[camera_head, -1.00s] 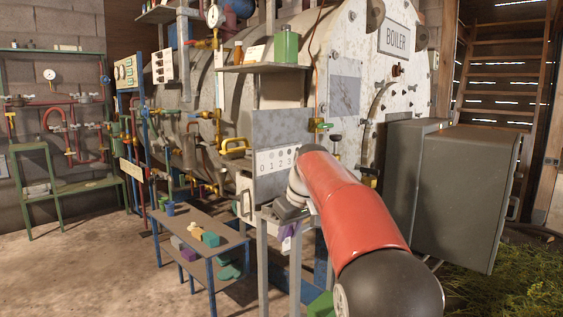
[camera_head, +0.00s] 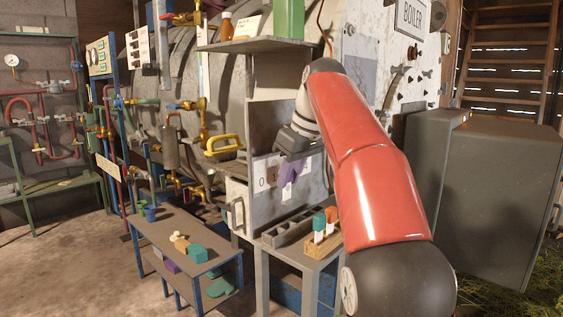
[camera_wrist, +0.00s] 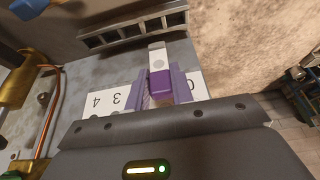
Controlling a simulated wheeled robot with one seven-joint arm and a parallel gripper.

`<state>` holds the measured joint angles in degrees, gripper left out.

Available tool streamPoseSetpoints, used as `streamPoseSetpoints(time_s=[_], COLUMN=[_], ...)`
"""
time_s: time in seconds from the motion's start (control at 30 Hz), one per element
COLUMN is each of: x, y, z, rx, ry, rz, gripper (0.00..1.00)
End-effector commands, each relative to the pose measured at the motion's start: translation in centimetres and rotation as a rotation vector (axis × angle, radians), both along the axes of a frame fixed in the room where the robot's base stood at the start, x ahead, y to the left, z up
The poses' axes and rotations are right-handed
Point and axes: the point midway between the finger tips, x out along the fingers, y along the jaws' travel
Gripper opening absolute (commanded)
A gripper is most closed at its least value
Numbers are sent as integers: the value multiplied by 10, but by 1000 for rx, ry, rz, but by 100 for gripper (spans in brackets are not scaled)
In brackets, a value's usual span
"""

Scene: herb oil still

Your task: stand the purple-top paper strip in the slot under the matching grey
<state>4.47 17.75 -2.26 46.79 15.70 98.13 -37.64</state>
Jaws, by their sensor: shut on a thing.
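My gripper (camera_wrist: 162,88) is shut on the purple-top paper strip (camera_wrist: 160,84), with its lavender fingers on both sides of the purple top. The strip's white paper end, bearing a grey mark, points away from the gripper toward the slotted grey rack (camera_wrist: 92,42). In the head view my gripper (camera_head: 289,172) is in front of the numbered card (camera_head: 260,181), above the rack (camera_head: 279,238), and hides part of the card. The wrist view shows the card (camera_wrist: 105,103) upside down, with 4, 3 and 0 readable. The strip is apart from the rack.
A wooden block (camera_head: 322,247) holding an orange-top and a green-top piece stands right of the rack. A shelf (camera_head: 252,45) with a green container (camera_head: 289,18) is above. A low blue-legged table (camera_head: 165,230) with small blocks is left. A grey cabinet (camera_head: 490,190) stands right.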

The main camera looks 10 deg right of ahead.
Motion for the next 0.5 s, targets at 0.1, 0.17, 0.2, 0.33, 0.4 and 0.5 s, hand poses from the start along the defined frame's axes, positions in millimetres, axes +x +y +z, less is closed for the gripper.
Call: streamPoseSetpoints(time_s=[0.1, 0.17, 0.2, 0.33, 0.4, 0.5], x=[-3, -3, -3, -3, -2, -3], y=[0, 0, 0, 0, 0, 0], z=[3, 2, 0, -7, -12, -19], rx=[0, 0, 0, 1, 0, 1], ry=[-2, -3, -1, 0, 0, -1], rz=[3, 4, 4, 4, 2, 2], gripper=[0, 0, 0, 0, 0, 0])
